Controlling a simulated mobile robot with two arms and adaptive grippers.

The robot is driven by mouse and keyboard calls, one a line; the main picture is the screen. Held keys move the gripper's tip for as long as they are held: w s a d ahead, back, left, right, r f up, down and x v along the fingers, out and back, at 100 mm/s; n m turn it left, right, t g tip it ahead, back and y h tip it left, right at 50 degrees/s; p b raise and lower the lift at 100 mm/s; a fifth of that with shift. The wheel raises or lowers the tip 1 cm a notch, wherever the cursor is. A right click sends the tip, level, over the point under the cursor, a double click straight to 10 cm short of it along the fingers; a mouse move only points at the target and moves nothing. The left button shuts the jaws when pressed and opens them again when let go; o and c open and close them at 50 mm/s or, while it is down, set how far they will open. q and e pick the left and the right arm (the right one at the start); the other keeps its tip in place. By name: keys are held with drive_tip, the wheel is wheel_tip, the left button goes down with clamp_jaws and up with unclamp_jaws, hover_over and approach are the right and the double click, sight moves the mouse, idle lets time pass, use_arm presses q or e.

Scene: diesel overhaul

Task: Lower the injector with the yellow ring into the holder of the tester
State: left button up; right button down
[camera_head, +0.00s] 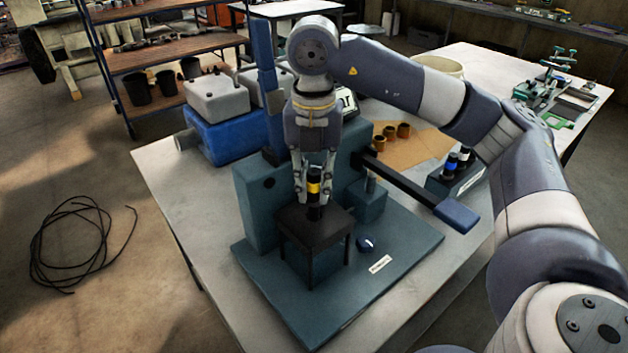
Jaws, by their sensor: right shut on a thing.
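The injector with the yellow ring (314,188) is a dark upright cylinder between the fingers of my right gripper (313,196), which is shut on it. The tester (252,222) is a teal machine on a teal base plate. Its holder (318,233) is a black square block on thin legs, directly below my right gripper. The injector's lower end meets the holder's top in the picture; I cannot tell how far it sits inside. The holder's opening is hidden. My left gripper is out of view.
A black lever with a blue end (457,215) sticks out right of the tester. A rack (456,182) with other injectors stands behind it. Brown cups (390,132) sit on a tan sheet. A blue box (222,137) with a pale container stands at the left back.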

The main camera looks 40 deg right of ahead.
sight(314, 197)
drive_tip(key=shift+f, duration=0.4)
drive_tip(key=shift+b, duration=0.3)
drive_tip(key=shift+f+b, duration=1.05)
drive_tip(key=shift+f, duration=0.3)
drive_tip(key=c, duration=1.4)
unclamp_jaws()
drive_tip(key=shift+o, duration=0.2)
drive_tip(key=o, duration=0.4)
